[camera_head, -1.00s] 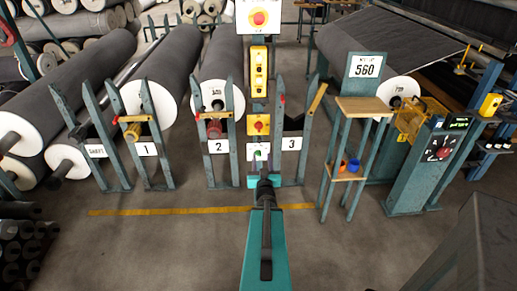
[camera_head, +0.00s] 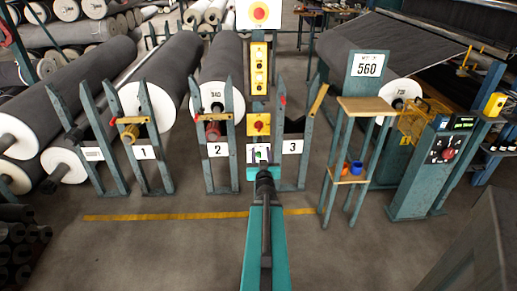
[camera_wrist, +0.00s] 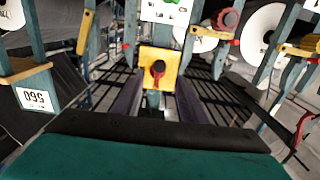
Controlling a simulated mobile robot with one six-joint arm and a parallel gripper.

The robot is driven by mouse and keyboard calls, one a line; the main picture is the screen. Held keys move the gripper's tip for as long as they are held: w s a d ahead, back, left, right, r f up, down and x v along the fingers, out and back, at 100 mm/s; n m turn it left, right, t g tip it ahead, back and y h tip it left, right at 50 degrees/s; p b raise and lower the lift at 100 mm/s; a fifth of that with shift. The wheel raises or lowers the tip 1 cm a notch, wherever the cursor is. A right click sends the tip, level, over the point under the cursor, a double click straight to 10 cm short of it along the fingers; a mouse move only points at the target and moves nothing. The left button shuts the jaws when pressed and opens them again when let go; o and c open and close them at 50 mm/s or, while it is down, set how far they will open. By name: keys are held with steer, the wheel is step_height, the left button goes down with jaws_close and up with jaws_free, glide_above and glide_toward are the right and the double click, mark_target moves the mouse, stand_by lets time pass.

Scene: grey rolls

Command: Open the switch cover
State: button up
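A teal post in front of me carries a yellow box with a red knob (camera_head: 258,124), which also shows in the wrist view (camera_wrist: 158,68). Below it is a white plate with a green mark (camera_head: 259,149), partly covered by my gripper in the head view; it also shows in the wrist view (camera_wrist: 165,10). I cannot tell which part is the switch cover. My gripper (camera_head: 260,157) is in front of the white plate. In the wrist view its two dark purple fingers (camera_wrist: 157,100) stand apart with nothing visible between them; contact with the plate cannot be told.
A tall yellow button box (camera_head: 259,68) and a red button on a white plate (camera_head: 260,13) are higher on the post. Numbered racks with grey rolls (camera_head: 218,75) stand behind. A wooden-topped stand (camera_head: 366,106) and a control pedestal (camera_head: 418,180) are right.

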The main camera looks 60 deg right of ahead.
mark_target(260, 141)
steer(key=shift+w+d+f+b, duration=0.15)
steer(key=shift+w+d+b, duration=0.25)
steer(key=shift+b, duration=1.7)
steer(key=b, duration=0.4)
steer(key=shift+w+d, duration=0.1)
steer(key=shift+d, duration=0.25)
steer(key=shift+w+d+r, duration=0.2)
steer(key=shift+w+d, duration=0.15)
steer(key=shift+d, duration=0.2)
steer(key=shift+x, duration=2.15)
